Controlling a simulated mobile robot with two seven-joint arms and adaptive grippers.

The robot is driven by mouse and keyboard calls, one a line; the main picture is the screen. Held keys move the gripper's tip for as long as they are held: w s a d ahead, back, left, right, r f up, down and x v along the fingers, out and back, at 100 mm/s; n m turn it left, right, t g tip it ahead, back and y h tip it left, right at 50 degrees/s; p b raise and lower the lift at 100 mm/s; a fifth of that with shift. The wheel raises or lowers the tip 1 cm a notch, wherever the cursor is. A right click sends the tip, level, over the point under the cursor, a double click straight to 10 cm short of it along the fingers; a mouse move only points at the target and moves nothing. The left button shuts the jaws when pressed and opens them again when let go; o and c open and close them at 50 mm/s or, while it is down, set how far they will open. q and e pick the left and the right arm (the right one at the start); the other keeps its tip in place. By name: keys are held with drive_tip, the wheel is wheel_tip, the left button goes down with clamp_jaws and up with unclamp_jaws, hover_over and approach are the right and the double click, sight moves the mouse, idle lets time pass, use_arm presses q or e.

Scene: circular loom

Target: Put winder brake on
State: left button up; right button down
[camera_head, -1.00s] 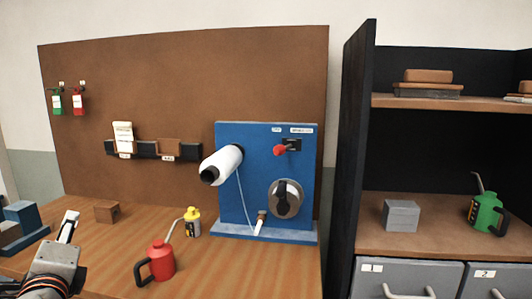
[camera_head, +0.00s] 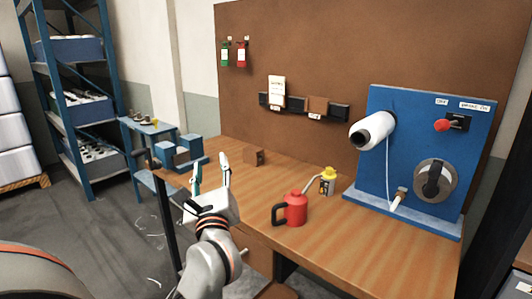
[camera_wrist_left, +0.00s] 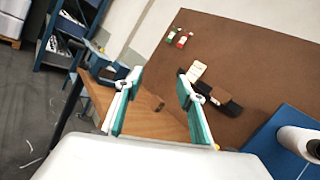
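The winder is a blue panel (camera_head: 385,105) at the right end of the wooden bench in the head view. It carries a white thread bobbin (camera_head: 373,130), a round grey disc with a dark handle (camera_head: 435,181), and a red-knobbed lever (camera_head: 443,125) under small labels, one of which seems to read "brake on". The red knob points left. My left gripper (camera_head: 210,174) is open and empty above the bench's left end, well left of the winder. Its two teal-lined fingers (camera_wrist_left: 158,110) stand apart in the left wrist view. My right gripper is not in view.
A small brown block (camera_head: 253,156) sits behind. Blue shelving (camera_head: 62,130) stands at the far left.

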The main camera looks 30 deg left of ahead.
use_arm(q)
drive_tip(key=d+f+n+t+h, duration=0.5)
drive_tip(key=d+f+n+h, duration=1.5)
drive_tip(key=n, duration=1.2)
drive_tip(key=s+d+f+m+g+y, duration=0.1)
drive_tip(key=s+d+f+m+g, duration=0.1)
drive_tip(key=f, duration=0.8)
drive_tip(key=s+d+f+m+g+y, duration=0.1)
drive_tip(key=s+d+f+m+g, duration=0.1)
drive_tip(key=s+f+m+g, duration=0.2)
drive_tip(key=s+d+f+m+g+y, duration=0.1)
drive_tip(key=s+f+m+g, duration=0.2)
drive_tip(key=s+f+m, duration=0.4)
wheel_tip(320, 180, down, 9)
drive_tip(key=s, duration=0.2)
drive_tip(key=shift+s+d, duration=0.3)
drive_tip(key=shift+d, duration=0.1)
drive_tip(key=shift+r, duration=0.15)
drive_tip(key=c, duration=0.3)
drive_tip(key=shift+a, duration=0.1)
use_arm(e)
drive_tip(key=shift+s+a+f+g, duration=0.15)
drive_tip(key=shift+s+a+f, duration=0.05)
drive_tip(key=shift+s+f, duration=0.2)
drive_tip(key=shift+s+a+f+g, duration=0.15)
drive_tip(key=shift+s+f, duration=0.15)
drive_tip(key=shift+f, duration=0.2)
